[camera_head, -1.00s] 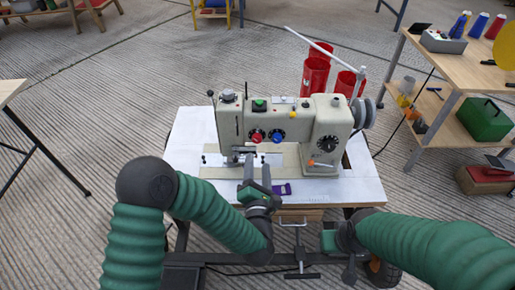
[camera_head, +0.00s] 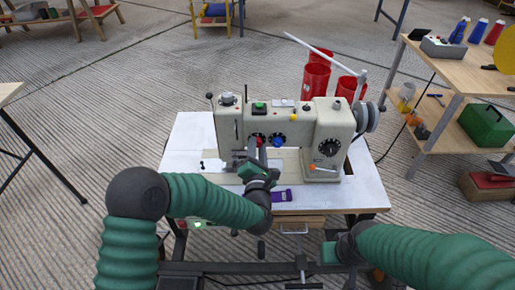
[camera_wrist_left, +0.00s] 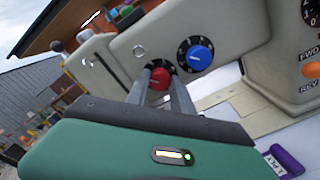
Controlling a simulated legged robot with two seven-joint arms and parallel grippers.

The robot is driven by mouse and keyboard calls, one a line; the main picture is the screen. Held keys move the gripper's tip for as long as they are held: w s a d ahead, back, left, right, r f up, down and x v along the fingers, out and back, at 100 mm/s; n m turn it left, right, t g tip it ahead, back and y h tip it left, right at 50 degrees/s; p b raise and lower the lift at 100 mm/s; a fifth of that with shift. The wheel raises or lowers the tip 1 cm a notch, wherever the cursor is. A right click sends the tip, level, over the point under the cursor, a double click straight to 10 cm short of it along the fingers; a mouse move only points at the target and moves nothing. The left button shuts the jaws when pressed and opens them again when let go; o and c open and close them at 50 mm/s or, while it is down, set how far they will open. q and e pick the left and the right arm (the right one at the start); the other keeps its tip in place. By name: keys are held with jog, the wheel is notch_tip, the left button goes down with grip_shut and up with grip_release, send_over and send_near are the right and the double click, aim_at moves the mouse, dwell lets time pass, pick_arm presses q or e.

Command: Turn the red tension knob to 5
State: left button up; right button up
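The red tension knob (camera_head: 256,138) is on the front of the cream sewing machine (camera_head: 305,125), left of a blue knob (camera_head: 277,141). My left gripper (camera_head: 262,147) reaches up to it from below. In the left wrist view its two grey fingers (camera_wrist_left: 162,88) stand apart, one on each side of the red knob (camera_wrist_left: 159,78). I cannot tell whether they touch it. The dial's numbers around the red knob are partly hidden and too small to read. My right gripper (camera_head: 331,252) is low in front of the table, its fingers not clear.
The machine stands on a white-topped table (camera_head: 190,140). A purple tag (camera_head: 281,196) lies near the front edge, and an orange lever (camera_head: 320,167) sits at the machine's lower right. Red cups (camera_head: 317,75) stand behind. A wooden shelf (camera_head: 470,70) is to the right.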

pick_arm(q)
jog(key=shift+f, duration=0.1)
grip_shut()
